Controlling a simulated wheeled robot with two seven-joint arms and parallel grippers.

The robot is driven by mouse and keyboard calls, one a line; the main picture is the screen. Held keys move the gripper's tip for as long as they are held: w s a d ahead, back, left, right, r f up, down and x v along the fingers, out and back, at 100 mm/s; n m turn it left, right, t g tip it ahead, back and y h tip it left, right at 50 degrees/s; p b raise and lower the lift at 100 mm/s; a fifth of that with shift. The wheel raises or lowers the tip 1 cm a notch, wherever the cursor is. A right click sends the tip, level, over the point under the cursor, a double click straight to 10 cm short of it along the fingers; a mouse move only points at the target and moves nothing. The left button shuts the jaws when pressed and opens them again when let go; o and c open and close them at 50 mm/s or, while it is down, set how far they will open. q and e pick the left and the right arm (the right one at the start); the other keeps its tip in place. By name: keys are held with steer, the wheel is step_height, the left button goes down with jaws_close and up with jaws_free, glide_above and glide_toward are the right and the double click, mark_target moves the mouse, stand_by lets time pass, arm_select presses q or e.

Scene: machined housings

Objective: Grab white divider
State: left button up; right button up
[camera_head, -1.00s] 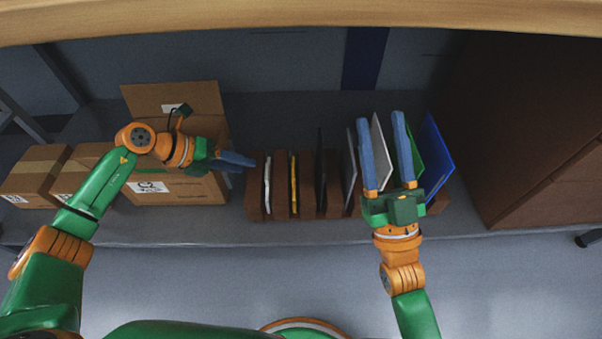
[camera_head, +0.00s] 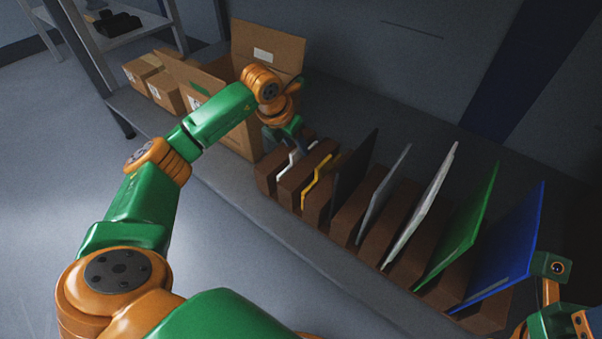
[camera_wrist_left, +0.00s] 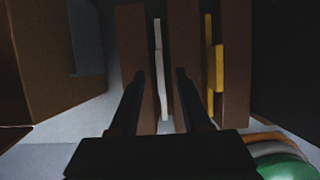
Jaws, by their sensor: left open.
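A small white divider (camera_head: 290,158) stands upright in a slot at the left end of the brown rack (camera_head: 369,196). A larger white panel (camera_head: 420,205) stands further right in the same rack. My left gripper (camera_head: 300,146) is over the rack's left end, at the small white divider. In the left wrist view its two dark fingers (camera_wrist_left: 160,74) are apart, with the white divider (camera_wrist_left: 162,45) between them. I cannot tell whether they touch it. My right gripper (camera_head: 553,292) shows only in part at the lower right corner, beside the blue panel; its fingers are not clear.
A yellow divider (camera_head: 318,181), a black panel (camera_head: 353,165), a grey panel (camera_head: 383,193), a green panel (camera_head: 460,225) and a blue panel (camera_head: 507,250) stand in the rack. An open cardboard box (camera_head: 243,134) is close on its left. The shelf's front strip is clear.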

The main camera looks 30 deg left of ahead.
arm_select(q)
steer(key=shift+x, duration=0.8)
steer(key=shift+r, duration=0.1)
steer(key=shift+c, duration=0.4)
jaws_close()
